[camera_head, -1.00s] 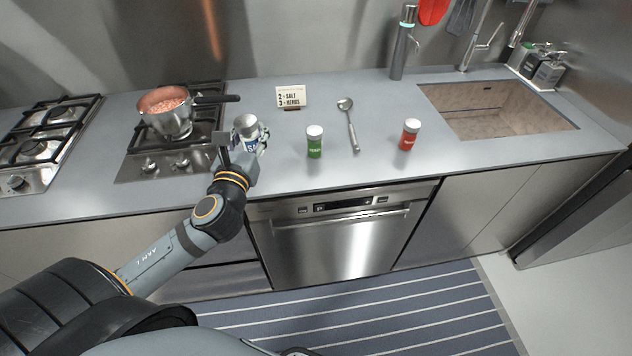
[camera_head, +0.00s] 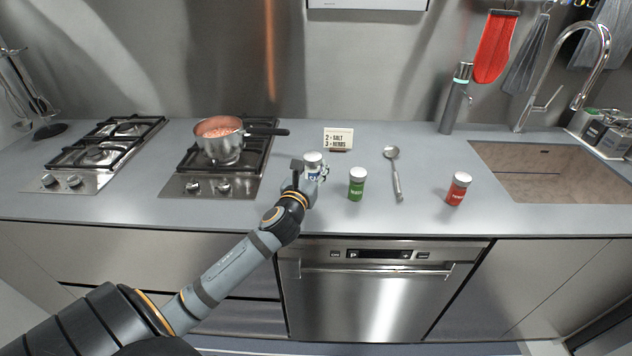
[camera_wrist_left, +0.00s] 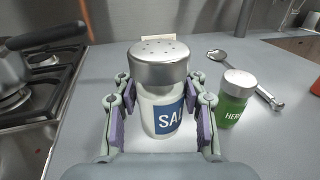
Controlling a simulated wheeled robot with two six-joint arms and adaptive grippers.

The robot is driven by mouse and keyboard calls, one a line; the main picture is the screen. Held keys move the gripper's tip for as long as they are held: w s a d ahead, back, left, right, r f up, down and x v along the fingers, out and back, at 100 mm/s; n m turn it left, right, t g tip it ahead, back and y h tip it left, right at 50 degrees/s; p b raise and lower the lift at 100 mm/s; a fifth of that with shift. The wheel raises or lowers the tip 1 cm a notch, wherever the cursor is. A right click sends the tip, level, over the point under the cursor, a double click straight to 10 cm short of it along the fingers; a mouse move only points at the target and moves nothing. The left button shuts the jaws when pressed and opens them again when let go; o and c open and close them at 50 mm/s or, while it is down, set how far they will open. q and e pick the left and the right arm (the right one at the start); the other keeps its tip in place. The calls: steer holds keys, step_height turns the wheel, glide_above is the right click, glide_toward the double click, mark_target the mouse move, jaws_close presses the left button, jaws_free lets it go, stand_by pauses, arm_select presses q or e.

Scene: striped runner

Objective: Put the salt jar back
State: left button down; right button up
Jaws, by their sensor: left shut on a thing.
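The salt jar (camera_head: 313,170) has a silver shaker lid and a white body with a blue label. My left gripper (camera_head: 309,178) is shut on it, on the counter side right of the hob. In the left wrist view the salt jar (camera_wrist_left: 160,88) stands upright between the two finger pads of the gripper (camera_wrist_left: 160,115). My right gripper is not in view.
A green herb jar (camera_head: 356,184) stands just right of the salt jar. A spoon (camera_head: 396,178) and a red jar (camera_head: 458,188) are farther right. A pan (camera_head: 222,150) sits on the hob at left. The sink (camera_head: 490,152) is at far right.

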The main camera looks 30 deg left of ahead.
mark_target(316, 170)
arm_select(q)
steer(key=shift+w+a+f, duration=0.25)
steer(key=shift+w+f, duration=0.35)
steer(key=shift+f, duration=0.15)
steer(key=shift+w+a+f, duration=0.25)
steer(key=shift+w+f, duration=0.3)
steer(key=shift+f, duration=0.2)
steer(key=shift+w+f+b, duration=0.1)
steer(key=shift+f+b, duration=0.55)
steer(key=shift+f, duration=0.85)
steer(key=shift+f, duration=0.1)
steer(key=c, duration=0.7)
jaws_free()
steer(key=shift+f, duration=0.1)
steer(key=shift+c, duration=0.2)
steer(key=shift+s, duration=0.25)
steer(key=v, duration=0.7)
steer(key=b+v, duration=0.1)
steer(key=v, duration=0.3)
steer(key=shift+s+d+r, duration=0.15)
steer(key=shift+s+r, duration=0.1)
steer(key=shift+s, duration=0.1)
